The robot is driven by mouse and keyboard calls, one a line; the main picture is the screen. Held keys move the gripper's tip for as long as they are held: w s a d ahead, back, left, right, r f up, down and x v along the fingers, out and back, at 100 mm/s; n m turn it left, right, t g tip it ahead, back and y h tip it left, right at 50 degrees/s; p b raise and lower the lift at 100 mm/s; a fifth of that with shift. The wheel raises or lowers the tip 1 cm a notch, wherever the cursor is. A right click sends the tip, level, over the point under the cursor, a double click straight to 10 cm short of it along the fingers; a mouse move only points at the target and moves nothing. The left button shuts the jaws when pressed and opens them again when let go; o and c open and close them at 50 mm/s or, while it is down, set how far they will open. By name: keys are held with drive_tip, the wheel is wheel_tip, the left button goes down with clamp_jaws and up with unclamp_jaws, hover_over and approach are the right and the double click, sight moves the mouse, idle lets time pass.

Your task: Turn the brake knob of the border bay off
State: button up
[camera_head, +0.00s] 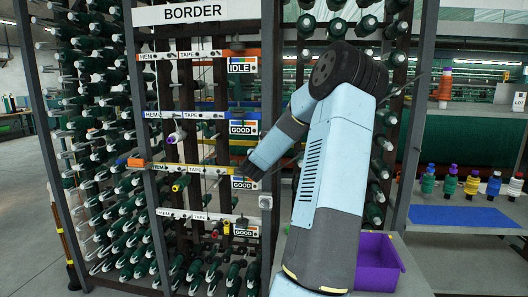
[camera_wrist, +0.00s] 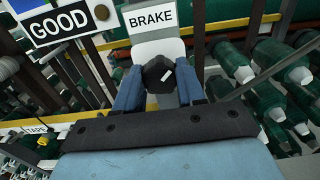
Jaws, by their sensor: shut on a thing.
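In the wrist view a black brake knob (camera_wrist: 154,72) with a short slanted white mark sits on a pale plate below the BRAKE label (camera_wrist: 151,19). My gripper (camera_wrist: 158,82) is shut on the knob, with one blue finger on each side. In the head view my arm reaches into the bay under the BORDER sign (camera_head: 190,12), and my gripper (camera_head: 249,172) is at the bay's right post. The knob is hidden there by my gripper.
Rows of green spools (camera_head: 100,130) fill the racks around the bay. Rails with HEM and TAPE labels cross it, beside IDLE (camera_head: 242,65) and GOOD (camera_head: 244,128) signs. A purple bin (camera_head: 386,265) stands right of my arm. Coloured spools stand on a shelf at the right.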

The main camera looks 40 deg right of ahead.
drive_tip(key=c, duration=0.4)
